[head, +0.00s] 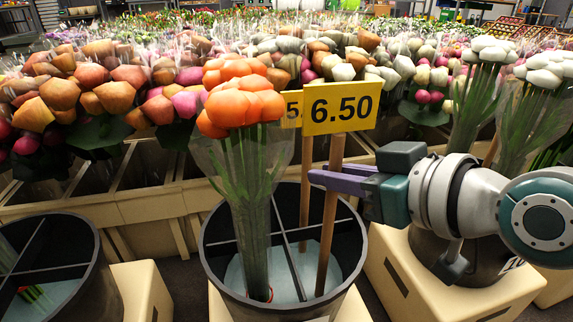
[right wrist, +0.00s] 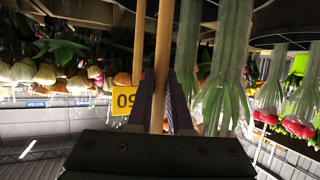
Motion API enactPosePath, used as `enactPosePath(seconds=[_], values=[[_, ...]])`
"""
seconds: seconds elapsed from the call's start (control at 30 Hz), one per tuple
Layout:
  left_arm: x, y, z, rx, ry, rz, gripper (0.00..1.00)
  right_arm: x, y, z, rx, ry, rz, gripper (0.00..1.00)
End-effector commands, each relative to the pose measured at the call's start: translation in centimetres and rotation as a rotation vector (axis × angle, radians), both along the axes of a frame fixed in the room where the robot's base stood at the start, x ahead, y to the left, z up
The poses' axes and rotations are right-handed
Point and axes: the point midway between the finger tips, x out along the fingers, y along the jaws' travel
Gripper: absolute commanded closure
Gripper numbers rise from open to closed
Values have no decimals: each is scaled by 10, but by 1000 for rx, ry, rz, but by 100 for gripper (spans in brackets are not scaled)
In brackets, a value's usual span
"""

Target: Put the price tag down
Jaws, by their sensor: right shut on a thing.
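The yellow price tag marked 6.50 (head: 340,107) is upright on a wooden stick (head: 329,225). My right gripper (head: 335,180) is shut on the stick below the tag, with purple fingers. The stick also shows between the fingers in the right wrist view (right wrist: 161,55). Its lower end is inside the dark round bucket (head: 208,262), on the right side of the divider; whether it touches the bottom I cannot tell. A second yellow tag (head: 292,108), mostly hidden behind the first, stands on its own stick (head: 305,185) in the same bucket. My left gripper is not in view.
An orange tulip bunch (head: 243,105) in a clear wrap stands in the bucket's left side, close to the stick. Another divided bucket (head: 95,280) is at the left. White tulips (head: 487,50) stand at the right. Crates and rows of flowers fill the back.

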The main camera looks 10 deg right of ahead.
Motion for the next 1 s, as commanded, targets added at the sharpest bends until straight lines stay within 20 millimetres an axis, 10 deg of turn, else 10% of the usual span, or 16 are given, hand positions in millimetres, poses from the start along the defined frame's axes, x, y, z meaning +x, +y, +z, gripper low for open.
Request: enactPosePath(seconds=[0.2,0.6,0.63,1.0], values=[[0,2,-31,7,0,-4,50,0,0,-40,1,2,-1,100],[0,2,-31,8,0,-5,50,0,0,-42,0,1,0,100],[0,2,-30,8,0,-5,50,0,0,-41,1,0,0,80],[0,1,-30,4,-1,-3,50,0,0,-41,0,1,0,52]])
